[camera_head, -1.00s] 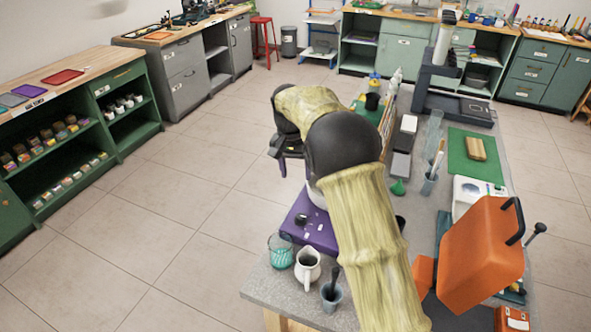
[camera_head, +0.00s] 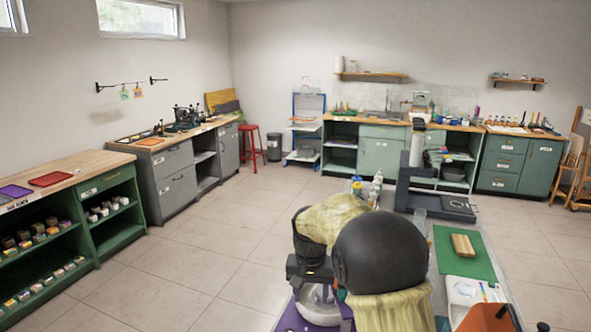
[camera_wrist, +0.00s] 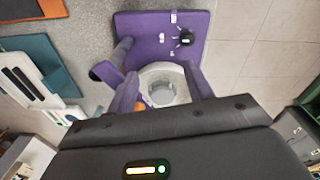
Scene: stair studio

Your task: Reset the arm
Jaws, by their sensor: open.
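My gripper (camera_wrist: 160,77) is open in the wrist view, its two purple fingers spread apart with nothing held between them. Beyond and between the fingers is a pale round bowl (camera_wrist: 168,84) next to a purple base (camera_wrist: 150,35) with a black knob (camera_wrist: 186,37). I cannot tell whether a finger touches the bowl. In the head view my arm reaches up from the bottom centre, and its dark wrist is over the grey workbench near the bowl (camera_head: 318,308). The fingertips are largely hidden there.
The workbench holds a green mat (camera_head: 447,255) with a wooden block (camera_head: 463,245), a dark stand (camera_head: 420,190) and an orange object (camera_head: 490,320) close by on the right. Green cabinets (camera_head: 384,150) line the far wall. Open tiled floor (camera_head: 190,260) lies to the left.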

